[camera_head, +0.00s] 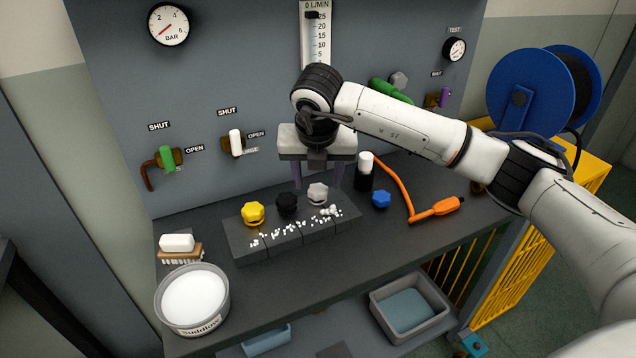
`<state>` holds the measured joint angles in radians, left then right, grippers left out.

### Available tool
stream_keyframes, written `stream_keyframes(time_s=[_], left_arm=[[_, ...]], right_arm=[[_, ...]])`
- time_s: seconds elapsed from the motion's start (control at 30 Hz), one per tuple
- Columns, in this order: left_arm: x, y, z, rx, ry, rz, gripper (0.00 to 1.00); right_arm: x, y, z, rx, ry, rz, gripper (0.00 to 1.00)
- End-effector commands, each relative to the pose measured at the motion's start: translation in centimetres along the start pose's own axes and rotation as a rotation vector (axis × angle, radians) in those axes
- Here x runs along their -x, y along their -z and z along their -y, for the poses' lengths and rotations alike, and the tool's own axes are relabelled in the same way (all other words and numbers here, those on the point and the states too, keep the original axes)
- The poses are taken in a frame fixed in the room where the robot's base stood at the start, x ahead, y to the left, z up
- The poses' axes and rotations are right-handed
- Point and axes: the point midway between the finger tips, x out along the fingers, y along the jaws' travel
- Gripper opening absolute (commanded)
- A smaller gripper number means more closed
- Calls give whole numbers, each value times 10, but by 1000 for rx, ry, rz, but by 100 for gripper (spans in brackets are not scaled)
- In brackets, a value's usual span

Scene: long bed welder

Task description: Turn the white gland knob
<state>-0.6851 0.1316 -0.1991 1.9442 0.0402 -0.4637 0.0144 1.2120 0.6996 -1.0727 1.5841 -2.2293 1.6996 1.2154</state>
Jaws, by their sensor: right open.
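A pale grey-white lobed knob (318,194) sits at the right of a row of three knobs on a low dark block (240,238), and looks like the white gland knob. A yellow knob (253,213) and a black knob (287,204) stand to its left. My right gripper (317,184) points down with its two purple fingers apart, one to each side of the white knob in the picture. The fingertips look level with or just behind the knob; I cannot tell if they touch it. My left gripper is not in view.
White pellets lie along the block's front. A white-capped black bottle (365,172), a blue knob (381,199) and an orange tool with hose (437,209) are to the right. A tub (193,300) and brush (178,246) stand left. The panel with valves rises behind.

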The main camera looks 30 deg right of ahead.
Motion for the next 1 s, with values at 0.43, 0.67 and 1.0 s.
stream_keyframes(time_s=[0.43, 0.67, 1.0], left_arm=[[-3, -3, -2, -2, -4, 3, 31], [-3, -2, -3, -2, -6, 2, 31], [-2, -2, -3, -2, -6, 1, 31]], right_arm=[[75, -1, 0, -2, -1, 2, 50], [81, 0, 0, -2, 1, 0, 50], [80, 0, 0, -2, 1, 0, 50]])
